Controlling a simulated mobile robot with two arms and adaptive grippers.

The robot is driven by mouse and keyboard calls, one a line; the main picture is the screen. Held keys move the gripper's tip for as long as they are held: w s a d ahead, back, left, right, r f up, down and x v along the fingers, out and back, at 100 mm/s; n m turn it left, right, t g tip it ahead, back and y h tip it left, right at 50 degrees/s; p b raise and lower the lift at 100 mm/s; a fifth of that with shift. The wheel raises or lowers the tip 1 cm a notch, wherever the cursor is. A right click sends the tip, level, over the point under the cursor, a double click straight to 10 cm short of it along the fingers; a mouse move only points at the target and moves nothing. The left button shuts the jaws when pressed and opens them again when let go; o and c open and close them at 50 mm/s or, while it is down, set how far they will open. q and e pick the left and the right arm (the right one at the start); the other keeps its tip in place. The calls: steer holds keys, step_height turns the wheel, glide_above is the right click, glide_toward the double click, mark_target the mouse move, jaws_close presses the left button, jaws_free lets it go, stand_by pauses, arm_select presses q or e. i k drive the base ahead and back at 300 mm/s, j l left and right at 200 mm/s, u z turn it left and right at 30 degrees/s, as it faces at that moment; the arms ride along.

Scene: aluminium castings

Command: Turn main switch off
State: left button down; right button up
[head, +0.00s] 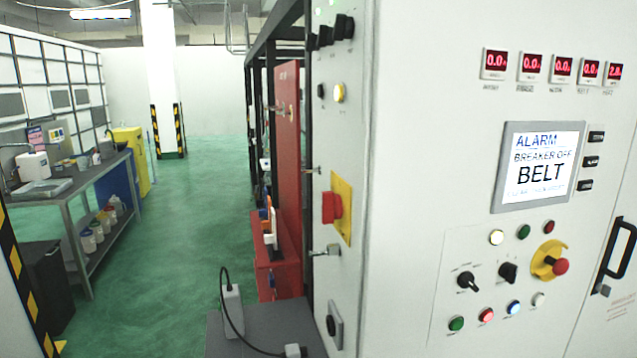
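The likely main switch is a red rotary handle (332,208) on a yellow plate (343,190), on the narrow left side of the white control cabinet (415,130). I see it at a steep angle, so its exact turn position cannot be told. On the cabinet's front, a screen (540,165) reads "ALARM, BREAKER OFF, BELT", with a smaller line below. Red digital displays (530,67) above are lit, mostly reading 0.0. Neither of my grippers is in view.
The cabinet front has a red emergency button (560,267) on yellow, black selector knobs (467,281) and lit buttons. A latch (326,251) sticks out below the red handle. A grey surface (225,335) with a cabled device stands below. Green floor (190,230) is clear at left centre.

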mark_target(332, 204)
steer(key=i+j+z, duration=0.15)
steer(key=j, duration=0.2)
steer(key=i+j+z, duration=0.1)
steer(key=j, duration=0.25)
steer(key=i+j+z, duration=0.15)
steer(key=j, duration=0.25)
steer(key=i+j+z, duration=0.15)
steer(key=j, duration=0.25)
steer(key=i+j+z, duration=0.1)
steer(key=j, duration=0.3)
steer(key=i+j+z, duration=0.15)
steer(key=j, duration=0.25)
steer(key=i, duration=0.05)
